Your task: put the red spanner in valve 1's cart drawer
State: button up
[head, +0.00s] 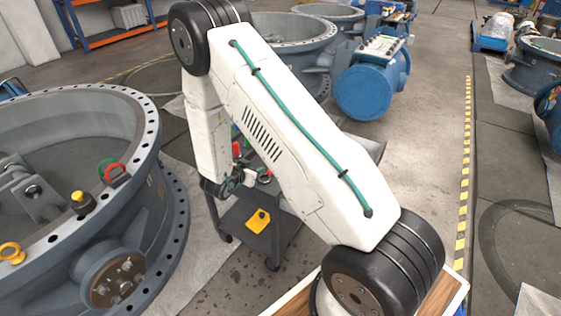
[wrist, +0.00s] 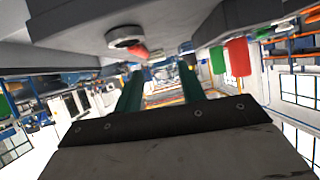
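A small red piece with a grey ring (head: 265,178), possibly the red spanner, shows beside the white arm at the cart (head: 275,222). In the wrist view a grey ring end with a red part (wrist: 138,51) shows above and left of the fingers; its full shape is hidden. My gripper (head: 238,182) is down at the cart, partly hidden by my arm. In the wrist view its two green fingers (wrist: 160,88) stand apart with nothing seen between them, and the ring lies outside them. The drawer cannot be made out clearly.
A large grey valve body (head: 130,240) stands left of the cart, with red, green and yellow fittings on its rim. A yellow item (head: 258,220) lies on the cart's lower part. A blue cylinder (head: 372,88) stands behind.

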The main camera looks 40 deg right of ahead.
jog(key=w+a+r+n+t+y, duration=0.2)
jog(key=a+r+y, duration=0.2)
jog(key=r, duration=0.3)
jog(key=w+a+r+n+t+y, duration=0.1)
jog(key=w+a+r+y, duration=0.2)
jog(key=a+r, duration=0.35)
jog(key=s+a+r+n+y, duration=0.2)
jog(key=s+a+r+y, duration=0.15)
jog(key=r, duration=0.35)
jog(key=s+a+r+n+y, duration=0.2)
jog(key=s+r+n, duration=0.1)
jog(key=s+r, duration=0.3)
jog(key=s+d+r+n+g, duration=0.1)
jog(key=s+r+n+g, duration=0.1)
jog(key=s, duration=0.8)
jog(key=s+d+r+n+g, duration=0.1)
jog(key=s+r, duration=0.4)
jog(key=s, duration=0.6)
jog(key=s+d+r+n+g+h, duration=0.1)
jog(key=s+r+n+g, duration=0.1)
jog(key=s, duration=0.8)
jog(key=shift+s+d+r+n+g, duration=0.3)
jog(key=shift+r+g, duration=0.4)
jog(key=shift+g, duration=0.4)
jog(key=shift+c, duration=0.4)
